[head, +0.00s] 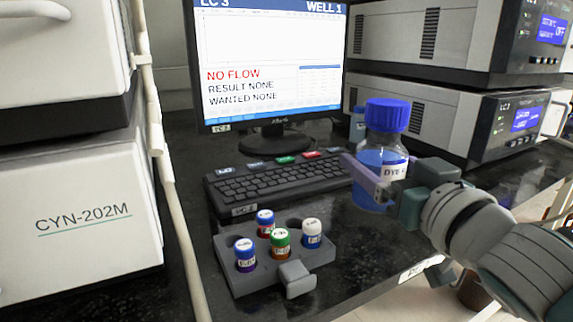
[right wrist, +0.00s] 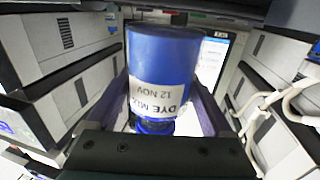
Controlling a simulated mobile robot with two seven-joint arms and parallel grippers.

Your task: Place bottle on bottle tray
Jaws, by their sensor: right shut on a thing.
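A clear bottle of blue liquid with a blue cap (head: 386,115) and a white label reading DYE is upright between the fingers of my right gripper (head: 380,182). In the right wrist view the bottle (right wrist: 165,55) fills the middle, with its DYE MIX 12 NOV label upside down and a purple finger on either side. The gripper is shut around the bottle's body. The bottle is over the dark bench to the right of the keyboard; I cannot tell whether its base touches the bench. I cannot make out a bottle tray. My left gripper is not in view.
A grey rack (head: 250,277) with several small capped vials stands at the front of the dark bench. Behind it are a keyboard (head: 270,182) and a monitor (head: 270,60). Stacked LC units (head: 440,110) stand behind the bottle; another blue container (head: 357,125) is partly hidden there. A white CYN-202M unit (head: 85,215) is at left.

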